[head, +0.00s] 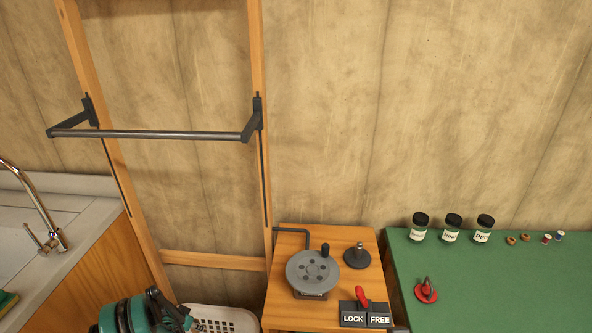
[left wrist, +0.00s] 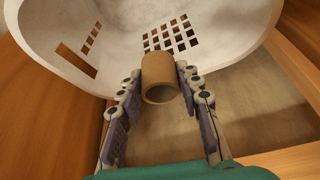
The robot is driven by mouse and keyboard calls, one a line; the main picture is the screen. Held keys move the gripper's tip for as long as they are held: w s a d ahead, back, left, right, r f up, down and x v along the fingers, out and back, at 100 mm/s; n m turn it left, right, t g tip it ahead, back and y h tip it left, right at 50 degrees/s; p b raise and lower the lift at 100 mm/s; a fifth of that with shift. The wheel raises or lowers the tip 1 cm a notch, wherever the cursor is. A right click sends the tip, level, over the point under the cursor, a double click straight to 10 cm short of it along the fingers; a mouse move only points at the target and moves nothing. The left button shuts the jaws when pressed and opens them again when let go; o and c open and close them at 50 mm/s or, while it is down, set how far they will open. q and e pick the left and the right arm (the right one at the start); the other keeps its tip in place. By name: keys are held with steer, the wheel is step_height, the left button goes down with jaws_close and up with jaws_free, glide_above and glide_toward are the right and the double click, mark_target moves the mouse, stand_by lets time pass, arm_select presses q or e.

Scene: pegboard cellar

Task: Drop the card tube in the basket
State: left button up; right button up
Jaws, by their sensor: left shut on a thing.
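The card tube (left wrist: 157,67) is a short, hollow brown cylinder with its open end facing the left wrist camera. My left gripper (left wrist: 161,80) is shut on it, with one finger on each side. The white basket (left wrist: 205,20) with square holes lies beyond the tube in the left wrist view. The tube overlaps the basket's lower edge there; I cannot tell whether it is above the opening. In the head view the basket (head: 232,318) shows at the bottom edge, partly cut off, beside my teal left arm. The tube is not clear there. My right gripper is not in view.
A wooden stand (head: 281,275) with a crank wheel (head: 313,272) and a LOCK/FREE switch is right of the basket. A wooden frame with a grey bar (head: 165,135) rises behind. A sink counter (head: 85,238) is left, a green table (head: 500,290) right.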

arm_select(q)
steer(key=shift+f, duration=0.95)
steer(key=o, duration=0.8)
steer(key=shift+o, duration=0.2)
steer(key=v, duration=1.2)
steer(key=shift+r, duration=0.1)
